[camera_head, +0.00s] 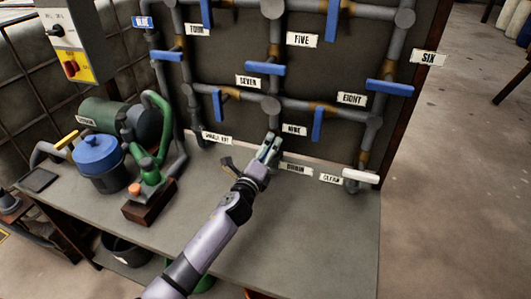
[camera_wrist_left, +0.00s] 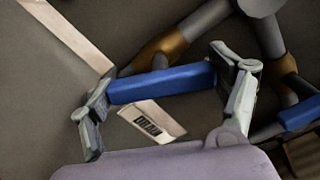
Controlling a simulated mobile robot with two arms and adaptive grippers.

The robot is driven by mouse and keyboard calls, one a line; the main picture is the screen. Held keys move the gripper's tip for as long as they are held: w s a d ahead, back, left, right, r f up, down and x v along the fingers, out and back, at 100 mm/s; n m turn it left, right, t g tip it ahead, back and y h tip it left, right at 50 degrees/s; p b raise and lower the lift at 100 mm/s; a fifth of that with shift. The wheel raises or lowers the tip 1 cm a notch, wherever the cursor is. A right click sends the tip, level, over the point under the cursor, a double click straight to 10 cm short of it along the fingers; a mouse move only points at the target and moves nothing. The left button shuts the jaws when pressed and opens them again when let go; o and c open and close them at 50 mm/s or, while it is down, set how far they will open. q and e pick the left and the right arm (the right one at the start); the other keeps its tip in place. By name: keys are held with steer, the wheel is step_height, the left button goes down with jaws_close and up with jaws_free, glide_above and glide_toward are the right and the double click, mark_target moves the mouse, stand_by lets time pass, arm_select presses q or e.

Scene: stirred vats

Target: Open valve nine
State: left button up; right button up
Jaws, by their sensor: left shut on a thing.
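My left gripper (camera_head: 269,147) reaches the lower middle of the pipe panel, just left of the label NINE (camera_head: 294,129). It is shut on a blue valve handle (camera_wrist_left: 162,84). In the left wrist view the handle spans from one finger to the other, end to end. A brown pipe fitting (camera_wrist_left: 160,52) is behind it. In the head view the gripper mostly hides this handle and the pipe end there. A white label (camera_wrist_left: 152,121) sits beside the handle in the left wrist view. My right gripper is not in view.
Other blue handles are close by: one hangs vertically to the right (camera_head: 318,124), and one is horizontal above, beside SEVEN (camera_head: 265,70). A white-handled tap (camera_head: 361,177) is at lower right. A green pump (camera_head: 150,165) and blue-lidded pot (camera_head: 98,155) stand left. The front bench (camera_head: 310,235) is clear.

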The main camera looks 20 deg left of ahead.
arm_select(q)
steer(key=n, duration=0.5)
steer(key=shift+f, duration=0.1)
stand_by(0.7)
steer(key=o, duration=1.1)
steer(key=shift+s, duration=0.1)
steer(key=s, duration=1.1)
steer(key=shift+s+a, duration=0.2)
steer(key=shift+s, duration=0.2)
steer(key=shift+s, duration=0.1)
